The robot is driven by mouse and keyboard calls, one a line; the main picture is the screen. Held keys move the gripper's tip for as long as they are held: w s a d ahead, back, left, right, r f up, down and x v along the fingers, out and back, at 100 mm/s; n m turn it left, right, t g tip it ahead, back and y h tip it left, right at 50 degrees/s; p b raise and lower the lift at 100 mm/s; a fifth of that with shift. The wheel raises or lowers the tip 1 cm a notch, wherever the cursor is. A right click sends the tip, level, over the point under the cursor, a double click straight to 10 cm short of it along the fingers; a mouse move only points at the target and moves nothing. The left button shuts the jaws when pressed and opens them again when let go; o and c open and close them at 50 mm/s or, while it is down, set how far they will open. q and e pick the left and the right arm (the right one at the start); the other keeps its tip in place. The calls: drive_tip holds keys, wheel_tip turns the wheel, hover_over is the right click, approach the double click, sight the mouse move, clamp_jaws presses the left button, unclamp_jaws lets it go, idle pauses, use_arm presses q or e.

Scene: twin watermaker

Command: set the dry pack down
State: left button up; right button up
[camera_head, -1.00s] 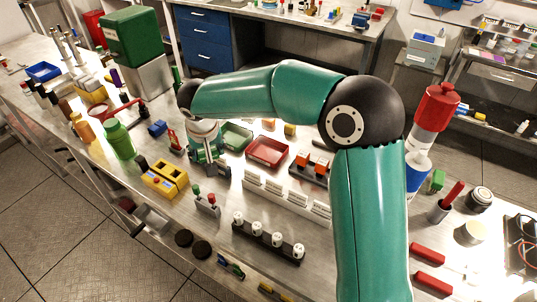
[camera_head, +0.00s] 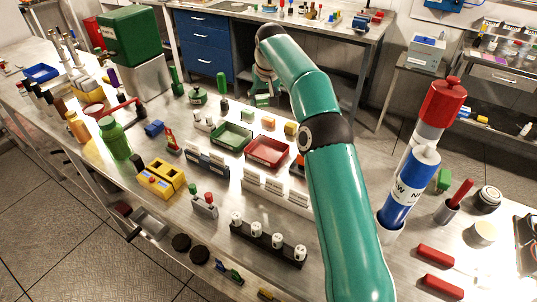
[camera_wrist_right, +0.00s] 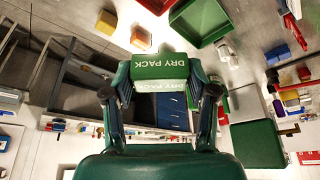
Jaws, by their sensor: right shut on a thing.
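The dry pack (camera_wrist_right: 158,70) is a green block with white "DRY PACK" lettering. In the right wrist view it sits between the two fingers of my right gripper (camera_wrist_right: 160,88), which is shut on it. In the head view the right gripper (camera_head: 263,88) hangs near the far edge of the bench, with the green pack (camera_head: 262,100) below it. Whether the pack touches the bench top is unclear. My left gripper is in neither view.
A green tray (camera_head: 233,137) and a red tray (camera_head: 267,152) lie nearer on the bench. Orange and yellow blocks (camera_head: 291,129) stand close by. A green bottle (camera_head: 175,80) and a round green object (camera_head: 198,96) are to the left. Blue drawers (camera_head: 207,45) stand beyond.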

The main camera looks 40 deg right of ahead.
drive_tip(key=shift+s+d, duration=0.1)
drive_tip(key=shift+d, duration=0.2)
drive_tip(key=shift+d+f, duration=0.1)
drive_tip(key=shift+f, duration=0.15)
drive_tip(key=b, duration=0.4)
hover_over(266, 151)
drive_tip(key=s, duration=0.1)
wheel_tip(266, 151, down, 7)
drive_tip(key=f, duration=0.4)
drive_tip(key=f+b, duration=0.1)
drive_tip(key=f, duration=0.2)
drive_tip(key=shift+a, duration=0.3)
drive_tip(key=shift+f, duration=2.75)
drive_tip(key=o, duration=0.7)
drive_tip(key=shift+f, duration=0.15)
drive_tip(key=o, duration=0.4)
drive_tip(key=shift+o, duration=0.2)
